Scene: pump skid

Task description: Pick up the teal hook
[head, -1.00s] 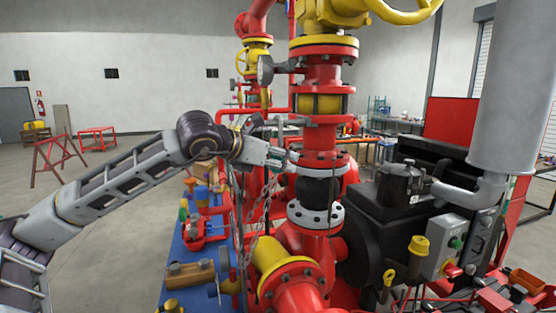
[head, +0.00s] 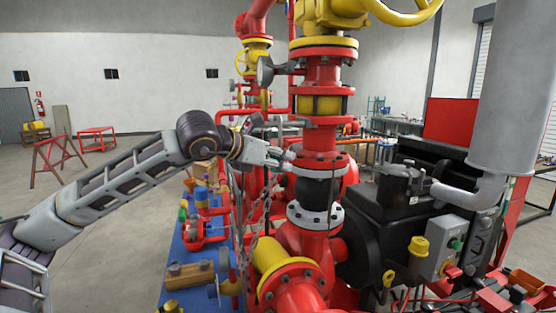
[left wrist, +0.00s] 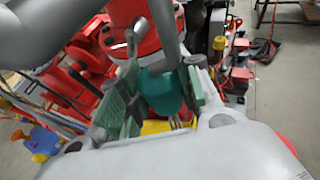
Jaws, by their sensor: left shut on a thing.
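The teal hook (left wrist: 163,92) shows in the left wrist view as a rounded teal body between the two green-padded fingers of my left gripper (left wrist: 158,98). A grey bar or rod rises above it and crosses the top of that view. In the head view my left gripper (head: 281,157) is at the red pump pipework, beside the flange above the black joint. The hook cannot be made out there, being small and behind the fingers. My left gripper is shut on the hook. My right gripper is in neither view.
The red vertical pipe with flanges (head: 322,140) stands right beside the gripper. Chains (head: 266,200) hang below it. A blue bench (head: 176,268) with parts lies below left. A black motor block (head: 385,215) stands to the right.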

